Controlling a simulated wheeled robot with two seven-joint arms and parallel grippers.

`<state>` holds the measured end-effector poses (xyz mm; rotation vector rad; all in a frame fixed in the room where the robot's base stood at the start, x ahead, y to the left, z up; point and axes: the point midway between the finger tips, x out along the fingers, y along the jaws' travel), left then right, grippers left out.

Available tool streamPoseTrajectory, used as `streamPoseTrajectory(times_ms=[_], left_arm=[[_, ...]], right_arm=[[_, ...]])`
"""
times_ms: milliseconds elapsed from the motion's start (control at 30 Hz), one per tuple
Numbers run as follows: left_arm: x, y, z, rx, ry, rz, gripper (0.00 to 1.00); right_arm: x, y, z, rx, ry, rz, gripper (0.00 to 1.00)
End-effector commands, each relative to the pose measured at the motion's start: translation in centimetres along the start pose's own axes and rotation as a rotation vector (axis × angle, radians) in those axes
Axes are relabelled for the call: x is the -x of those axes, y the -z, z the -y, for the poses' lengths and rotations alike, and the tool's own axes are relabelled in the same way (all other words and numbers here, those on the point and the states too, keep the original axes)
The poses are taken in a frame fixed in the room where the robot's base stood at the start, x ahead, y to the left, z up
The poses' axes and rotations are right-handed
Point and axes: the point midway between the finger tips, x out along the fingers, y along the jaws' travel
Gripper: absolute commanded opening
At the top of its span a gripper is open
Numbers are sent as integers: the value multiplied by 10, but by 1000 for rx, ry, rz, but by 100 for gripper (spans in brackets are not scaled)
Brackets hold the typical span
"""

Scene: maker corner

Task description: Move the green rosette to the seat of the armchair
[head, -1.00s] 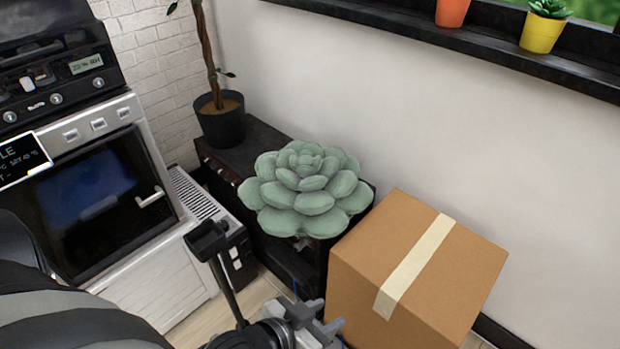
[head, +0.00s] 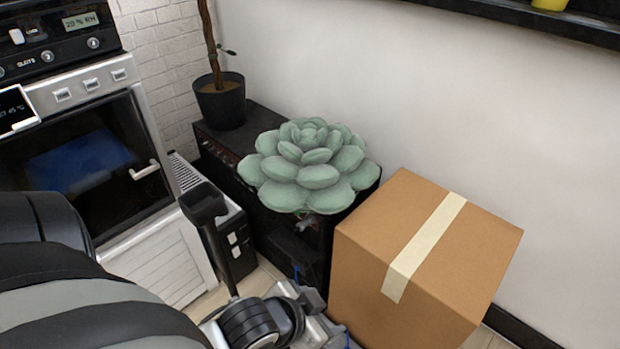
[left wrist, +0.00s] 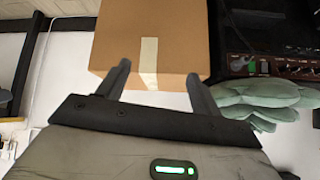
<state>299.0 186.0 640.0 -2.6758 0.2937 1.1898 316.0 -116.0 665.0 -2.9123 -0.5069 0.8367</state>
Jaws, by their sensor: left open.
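The green rosette (head: 305,170), a large plush succulent shape, rests on the right end of a low black unit (head: 228,147) against the wall. It also shows at the right edge of the left wrist view (left wrist: 262,97), partly cut off. My left gripper (head: 318,312) is at the bottom of the head view, nearer to me and below the rosette, apart from it. In the left wrist view its two fingers (left wrist: 158,72) are spread with nothing between them and point toward a cardboard box. The armchair is not in view. My right gripper is not in view.
The cardboard box (head: 425,245) with pale tape stands just right of the rosette. A potted plant (head: 221,103) stands on the unit's left end. An oven (head: 85,165) is at the left. A dark shelf (head: 520,22) runs along the wall above.

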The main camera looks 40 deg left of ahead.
Motion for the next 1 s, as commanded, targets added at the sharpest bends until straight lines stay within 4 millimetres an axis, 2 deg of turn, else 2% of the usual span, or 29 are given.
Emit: streamPoseTrajectory(times_ms=[33, 233, 400, 500, 600, 767, 1000], left_arm=[[-10, -7, 13, -70, 41, -6, 65], [-29, -9, 68, -350, 230, -47, 65], [-39, 7, 118, -637, 434, -122, 65], [-37, 23, 139, -789, 545, -177, 65], [-33, 36, 149, -885, 616, -217, 65], [-34, 49, 158, -939, 660, -243, 65], [-66, 68, 175, -937, 663, -244, 65]], right_arm=[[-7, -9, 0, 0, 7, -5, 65], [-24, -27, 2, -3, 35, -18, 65], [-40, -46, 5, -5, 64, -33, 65], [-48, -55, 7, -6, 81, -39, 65], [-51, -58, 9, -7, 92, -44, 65], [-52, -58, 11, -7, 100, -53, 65], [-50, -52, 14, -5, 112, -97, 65]])
